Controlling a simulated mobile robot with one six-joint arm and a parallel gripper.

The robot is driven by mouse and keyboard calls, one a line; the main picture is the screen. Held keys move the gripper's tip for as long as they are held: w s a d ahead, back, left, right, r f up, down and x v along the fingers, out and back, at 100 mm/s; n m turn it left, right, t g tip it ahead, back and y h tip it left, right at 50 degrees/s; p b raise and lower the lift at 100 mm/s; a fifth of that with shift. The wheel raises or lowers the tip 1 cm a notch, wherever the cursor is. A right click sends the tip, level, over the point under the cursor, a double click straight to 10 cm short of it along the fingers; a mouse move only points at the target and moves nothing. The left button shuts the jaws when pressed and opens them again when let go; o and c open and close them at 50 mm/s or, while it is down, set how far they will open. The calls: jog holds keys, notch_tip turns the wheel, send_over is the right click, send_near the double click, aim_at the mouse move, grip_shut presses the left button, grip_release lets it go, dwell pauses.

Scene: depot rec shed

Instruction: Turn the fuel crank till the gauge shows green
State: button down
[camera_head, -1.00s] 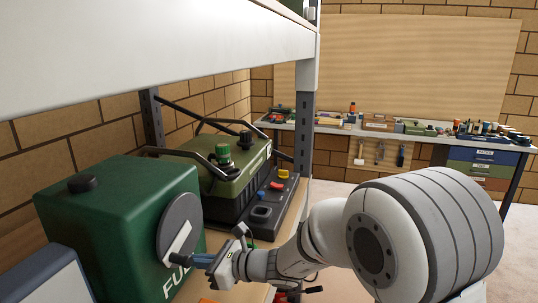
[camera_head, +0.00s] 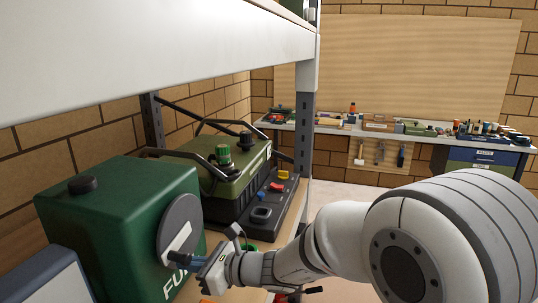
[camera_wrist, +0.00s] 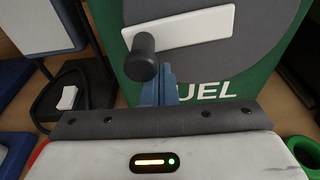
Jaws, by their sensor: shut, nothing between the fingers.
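The green fuel box (camera_head: 100,225) stands on the shelf at the left, with a black cap on top. Its side carries a grey disc (camera_head: 172,215) with a white crank arm (camera_head: 180,240). In the wrist view the white crank arm (camera_wrist: 195,28) slants across the disc, and a dark crank handle (camera_wrist: 144,58) sticks out at its left end. My gripper (camera_head: 172,259) is shut and empty at the handle; its blue fingers (camera_wrist: 160,90) appear just below and behind the knob. I cannot tell whether they touch it. No gauge is visible.
A blue-grey case (camera_head: 55,275) is at the front left. The white upper shelf (camera_head: 150,50) hangs above. A workbench (camera_head: 350,130) lines the far wall.

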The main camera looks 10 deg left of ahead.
aim_at(168, 251)
jog(key=shift+s+r, duration=0.1)
jog(key=shift+s+r+p, duration=0.25)
jog(key=shift+r, duration=0.3)
jog(key=shift+s+r+p, duration=0.2)
jog(key=shift+s+r, duration=0.05)
jog(key=shift+r, duration=0.25)
jog(key=shift+s+r+p, duration=0.15)
jog(key=shift+r+p, duration=0.45)
jog(key=shift+r, duration=0.5)
jog(key=shift+a, duration=0.1)
jog(key=shift+w+r+p, duration=0.25)
jog(key=shift+r+p, duration=0.5)
jog(key=shift+r, duration=0.4)
